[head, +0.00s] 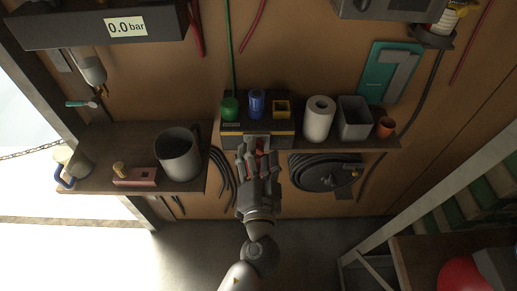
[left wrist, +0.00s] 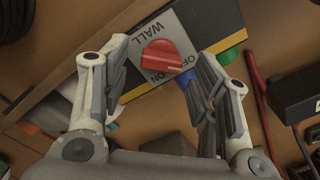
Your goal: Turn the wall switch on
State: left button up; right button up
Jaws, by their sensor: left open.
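The wall switch is a red rotary knob (left wrist: 168,60) on a grey plate (left wrist: 200,22) in the left wrist view. The plate is marked WALL, OFF and ON. I cannot tell for sure which mark the knob points at. My left gripper (left wrist: 163,50) is open, and the knob shows between its fingers, which do not visibly grip it. In the head view my left gripper (head: 259,160) is in front of the switch panel and hides most of it; a bit of red shows between the fingers. My right gripper is not in view.
A dark shelf (head: 355,143) holds a green item (head: 229,108), a blue one (head: 256,103), a yellow one (head: 282,108), a paper roll (head: 318,120) and a grey bin (head: 354,117). Coiled hose (head: 325,172) hangs right of the gripper.

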pick_arm(q)
jog(key=shift+w, duration=0.4)
jog(key=c, duration=1)
